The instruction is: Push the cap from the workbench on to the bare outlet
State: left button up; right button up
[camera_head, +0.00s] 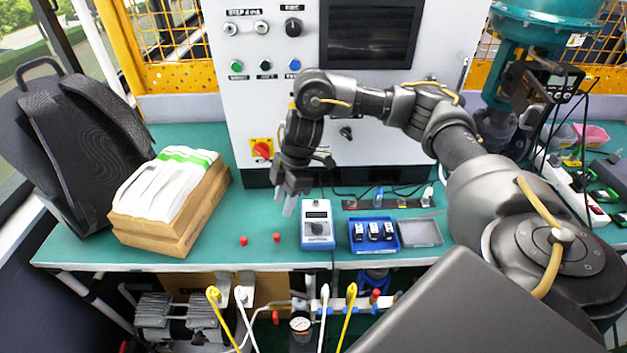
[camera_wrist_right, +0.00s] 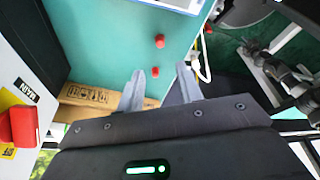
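Two small red caps lie on the green workbench (camera_head: 200,255) near its front edge, a left one (camera_head: 243,241) and a right one (camera_head: 277,237). In the right wrist view they are the upper cap (camera_wrist_right: 159,41) and the lower cap (camera_wrist_right: 151,73). My right gripper (camera_head: 283,207) hangs above the bench, behind the caps and apart from them. In the wrist view its fingers (camera_wrist_right: 160,84) are parted with nothing held between them. Below the bench edge are air fittings with a red piece (camera_head: 375,296); I cannot tell which outlet is bare. My left gripper is out of view.
A blue-white meter (camera_head: 317,226) and a blue tray (camera_head: 373,235) with black parts stand right of the caps. A cardboard box with white bags (camera_head: 160,225) stands left. Yellow and white hoses (camera_head: 245,322) and a gauge (camera_head: 300,323) are below the front edge.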

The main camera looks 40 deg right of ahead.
aim_at(276, 234)
jog(key=shift+o, duration=0.5)
jog(key=shift+d, duration=0.1)
jog(key=x, duration=0.9)
jog(key=shift+s+f, duration=0.15)
jog(key=shift+f, duration=0.7)
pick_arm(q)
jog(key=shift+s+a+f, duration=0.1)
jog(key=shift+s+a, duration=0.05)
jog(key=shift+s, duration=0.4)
pick_arm(e)
grip_shut()
